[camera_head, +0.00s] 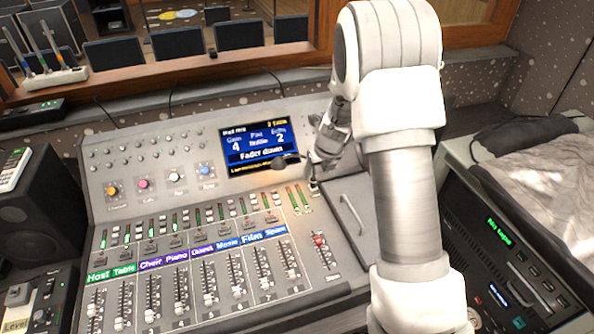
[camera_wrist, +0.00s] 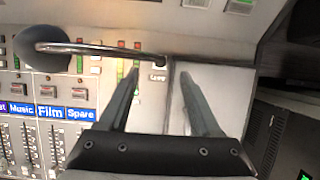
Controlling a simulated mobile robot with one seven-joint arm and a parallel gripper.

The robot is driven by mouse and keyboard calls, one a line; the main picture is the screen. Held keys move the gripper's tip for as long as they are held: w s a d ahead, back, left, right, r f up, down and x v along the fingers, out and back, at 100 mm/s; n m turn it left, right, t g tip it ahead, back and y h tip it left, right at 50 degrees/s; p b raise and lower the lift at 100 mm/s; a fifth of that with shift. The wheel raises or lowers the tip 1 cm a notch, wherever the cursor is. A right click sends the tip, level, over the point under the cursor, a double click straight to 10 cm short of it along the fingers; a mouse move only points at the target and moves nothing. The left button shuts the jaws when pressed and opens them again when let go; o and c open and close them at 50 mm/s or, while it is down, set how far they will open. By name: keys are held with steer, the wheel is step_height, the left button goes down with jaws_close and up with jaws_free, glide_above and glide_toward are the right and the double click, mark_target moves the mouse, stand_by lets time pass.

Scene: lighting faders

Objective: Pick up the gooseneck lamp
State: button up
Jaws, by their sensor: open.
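The gooseneck lamp is on the mixing console. Its dark round head (camera_head: 285,161) is in front of the lower right of the screen, and its neck runs right toward my gripper (camera_head: 316,172). In the wrist view, the lamp's curved grey neck (camera_wrist: 100,48) runs from the black head at left to an end near the picture's middle. My gripper (camera_wrist: 160,76) is open, with nothing between its fingers. The neck's right end appears just past the fingertips, roughly between them. I cannot tell whether they touch. The lamp's base is partly hidden by my gripper in the head view.
The console (camera_head: 150,190) carries knobs, labelled faders and a lit screen (camera_head: 258,140). A panel with a handle (camera_head: 352,215) lies right of the faders. A wooden window ledge is behind.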

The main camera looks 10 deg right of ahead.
mark_target(314, 176)
steer(key=shift+w+x, duration=0.2)
steer(key=shift+x, duration=3)
steer(key=shift+r, duration=0.1)
jaws_close()
